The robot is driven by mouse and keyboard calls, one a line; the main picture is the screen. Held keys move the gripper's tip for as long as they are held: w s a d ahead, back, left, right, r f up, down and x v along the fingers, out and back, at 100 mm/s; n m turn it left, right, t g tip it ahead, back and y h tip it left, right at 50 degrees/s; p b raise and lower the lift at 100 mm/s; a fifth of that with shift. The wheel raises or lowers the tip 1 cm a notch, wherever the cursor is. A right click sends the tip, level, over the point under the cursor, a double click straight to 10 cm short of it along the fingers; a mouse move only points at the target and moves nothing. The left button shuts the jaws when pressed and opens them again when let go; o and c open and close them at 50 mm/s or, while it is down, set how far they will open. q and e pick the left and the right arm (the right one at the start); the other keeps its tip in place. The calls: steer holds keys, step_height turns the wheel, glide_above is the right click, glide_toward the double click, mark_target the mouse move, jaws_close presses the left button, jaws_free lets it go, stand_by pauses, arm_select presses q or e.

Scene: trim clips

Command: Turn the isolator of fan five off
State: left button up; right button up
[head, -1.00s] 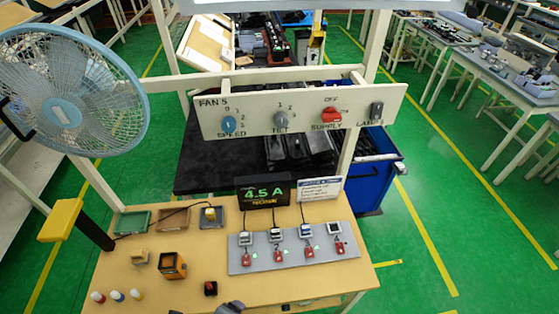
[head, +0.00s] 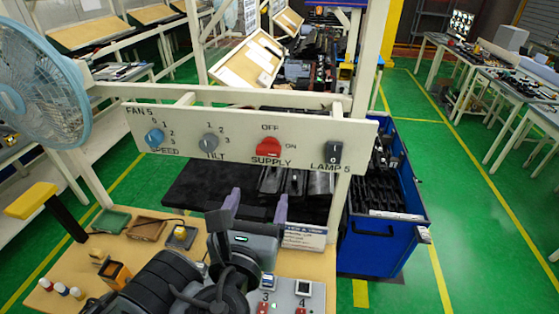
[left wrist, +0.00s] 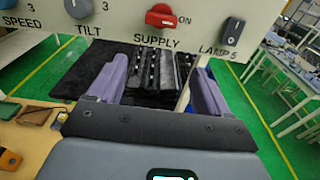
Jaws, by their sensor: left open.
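The isolator is the red rotary handle (head: 268,147) above the word SUPPLY on the white FAN 5 panel (head: 215,110). OFF is printed above it and ON to its right. The handle lies roughly sideways, towards ON. It also shows at the top of the left wrist view (left wrist: 161,16). My left gripper (head: 257,203) is open and empty, its purple fingers pointing up below the panel and apart from the handle. In the left wrist view the handle lies beyond and above the gap between the fingers (left wrist: 160,75). My right gripper is not in view.
Left of the handle are a blue SPEED knob (head: 154,138) and a grey TILT knob (head: 209,142). A dark LAMP 5 switch (head: 334,152) is to its right. A blue fan (head: 45,85) stands left. A wooden bench (head: 75,265) lies below, with a blue bin (head: 385,240) beside it.

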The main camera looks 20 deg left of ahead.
mark_target(267, 153)
arm_select(q)
steer(key=shift+t+y, duration=0.3)
steer(key=shift+t, duration=0.1)
steer(key=w+r+b, duration=0.1)
steer(key=w, duration=0.1)
steer(key=w+a+b, duration=0.1)
steer(key=w, duration=0.2)
steer(key=w+a+r+b, duration=0.1)
steer(key=w, duration=0.2)
steer(key=shift+w+r, duration=0.15)
steer(key=shift+r, duration=0.2)
steer(key=shift+w+b, duration=0.5)
steer(key=shift+w, duration=0.15)
steer(key=shift+w+r, duration=0.1)
steer(key=shift+w, duration=0.4)
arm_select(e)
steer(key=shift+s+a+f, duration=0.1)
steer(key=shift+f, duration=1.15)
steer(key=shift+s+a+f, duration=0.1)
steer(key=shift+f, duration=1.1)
arm_select(q)
steer(key=shift+a, duration=0.1)
steer(key=c, duration=1)
steer(key=shift+c, duration=0.2)
